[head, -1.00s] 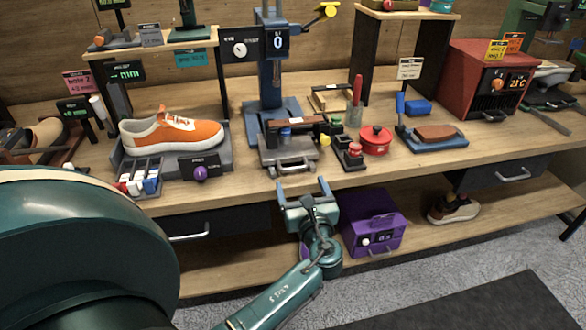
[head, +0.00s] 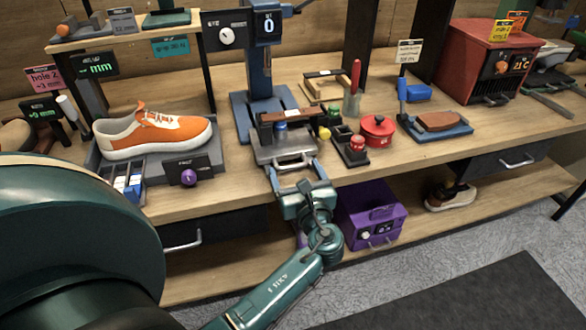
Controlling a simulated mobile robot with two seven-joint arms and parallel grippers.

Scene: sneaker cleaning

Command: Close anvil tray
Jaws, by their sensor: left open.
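The anvil tray (head: 283,151) is a grey metal tray with a bar handle (head: 292,164) on its front. It juts forward from the base of the blue press (head: 262,100) toward the bench's front edge. A brown bar and a small blue-capped item sit over it. My left gripper (head: 294,172) is open, its two fingers spread to either side just in front of the tray's handle. I cannot tell whether the fingers touch the tray. My right gripper is not in view.
An orange sneaker (head: 155,134) on a grey stand is left of the press. A small caddy with a red-topped item (head: 356,143) and a red pot (head: 377,131) stand close on the right. A purple box (head: 372,213) sits on the lower shelf, near my left arm.

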